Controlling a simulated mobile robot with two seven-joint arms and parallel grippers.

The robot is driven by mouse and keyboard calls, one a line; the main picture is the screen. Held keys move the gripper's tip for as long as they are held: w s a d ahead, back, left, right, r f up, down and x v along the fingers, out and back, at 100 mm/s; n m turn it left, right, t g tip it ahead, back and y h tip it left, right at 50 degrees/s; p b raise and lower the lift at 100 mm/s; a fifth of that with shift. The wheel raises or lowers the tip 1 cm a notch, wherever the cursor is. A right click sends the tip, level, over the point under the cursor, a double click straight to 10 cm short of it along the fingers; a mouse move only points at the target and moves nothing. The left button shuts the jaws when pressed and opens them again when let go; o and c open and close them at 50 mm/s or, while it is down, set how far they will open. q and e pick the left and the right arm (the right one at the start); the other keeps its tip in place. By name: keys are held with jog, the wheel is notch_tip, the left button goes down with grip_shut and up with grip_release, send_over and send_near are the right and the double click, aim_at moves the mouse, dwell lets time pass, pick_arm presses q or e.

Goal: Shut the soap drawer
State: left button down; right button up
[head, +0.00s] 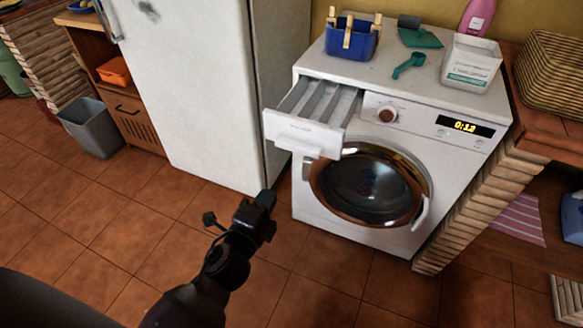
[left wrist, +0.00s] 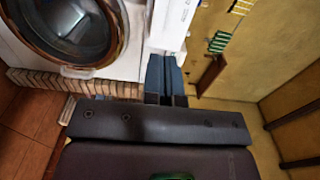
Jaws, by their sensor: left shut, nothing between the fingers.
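The soap drawer (head: 300,134) is pulled out from the top left of the white washing machine (head: 340,208), showing its open compartments. My left gripper (head: 266,198) is shut and empty, in front of and below the drawer in the head view, with a visible gap between them. In the left wrist view its closed fingers (left wrist: 165,76) point toward a white part that looks like the drawer (left wrist: 172,24). The washer's round door (left wrist: 72,28) is at the upper left there. My right gripper is not in view.
Tiled floor in front is clear.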

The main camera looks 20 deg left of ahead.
aim_at(319, 114)
pick_arm(q)
jog(key=w, duration=0.6)
jog(key=w+b, duration=0.1)
jog(key=w, duration=0.5)
jog(key=shift+w+d, duration=0.2)
jog(key=shift+w, duration=0.9)
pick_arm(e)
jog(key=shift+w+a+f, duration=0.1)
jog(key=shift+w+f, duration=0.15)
pick_arm(q)
jog(key=shift+w, duration=0.65)
jog(key=w+b, duration=0.1)
jog(key=w, duration=0.4)
jog(key=w+b, duration=0.1)
jog(key=w, duration=0.5)
jog(key=w+b, duration=0.2)
jog(key=w, duration=0.4)
jog(key=shift+w+d+f, duration=0.2)
jog(key=shift+w+d, duration=0.05)
jog(key=shift+d, duration=0.15)
jog(key=shift+w+r, duration=0.15)
jog(key=shift+w, duration=0.35)
jog(key=shift+w+a+r, duration=0.1)
jog(key=shift+r, duration=0.3)
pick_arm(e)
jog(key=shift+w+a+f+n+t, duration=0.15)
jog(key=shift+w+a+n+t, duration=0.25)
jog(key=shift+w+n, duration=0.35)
